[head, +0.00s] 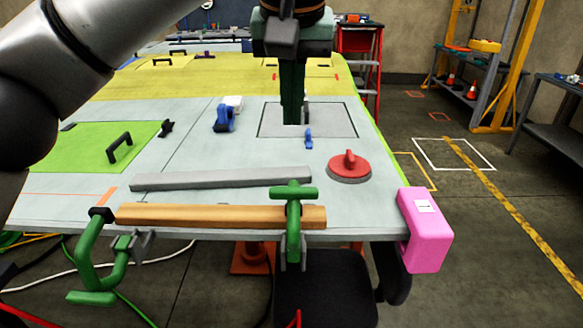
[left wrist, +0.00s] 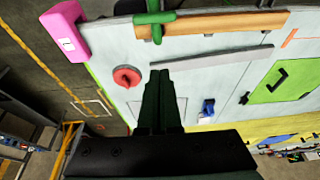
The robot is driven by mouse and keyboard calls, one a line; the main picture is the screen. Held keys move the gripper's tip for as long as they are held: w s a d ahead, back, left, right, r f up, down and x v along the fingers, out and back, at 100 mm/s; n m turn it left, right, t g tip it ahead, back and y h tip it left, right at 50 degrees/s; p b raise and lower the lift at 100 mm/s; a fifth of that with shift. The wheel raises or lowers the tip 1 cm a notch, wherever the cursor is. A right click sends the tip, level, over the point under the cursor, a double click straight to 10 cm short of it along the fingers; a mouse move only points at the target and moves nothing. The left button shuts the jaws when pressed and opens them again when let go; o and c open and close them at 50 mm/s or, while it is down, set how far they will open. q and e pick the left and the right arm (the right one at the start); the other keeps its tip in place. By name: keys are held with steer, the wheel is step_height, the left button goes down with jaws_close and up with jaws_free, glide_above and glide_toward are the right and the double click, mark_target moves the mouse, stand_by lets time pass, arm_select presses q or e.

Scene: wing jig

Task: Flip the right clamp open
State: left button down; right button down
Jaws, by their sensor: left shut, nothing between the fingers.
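My left gripper (head: 291,121) points down over the square outlined panel (head: 337,119), fingers together and empty. Its fingers also show in the left wrist view (left wrist: 158,76). A small upright blue piece (head: 308,138), possibly a toggle clamp handle, stands at the panel's front edge, just right of and nearer than the fingertips. A small dark piece (head: 306,112) stands behind it, beside the fingers. A green clamp (head: 293,222) grips the front edge over a wooden bar, and another green clamp (head: 97,256) sits at its left end. I cannot tell which piece is the right clamp. My right gripper is out of view.
A red round suction cup (head: 349,168) lies right of the fingers. A grey bar (head: 220,179) and the wooden bar (head: 200,215) lie along the front. A blue tool (head: 224,118) stands left of the panel. A pink block (head: 425,229) covers the front right corner.

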mark_target(293, 181)
arm_select(q)
steer(key=x, duration=1)
steer(key=shift+s+f+b, duration=0.1)
steer(key=shift+b, duration=0.3)
steer(key=s, duration=0.3)
steer(key=shift+s, duration=0.5)
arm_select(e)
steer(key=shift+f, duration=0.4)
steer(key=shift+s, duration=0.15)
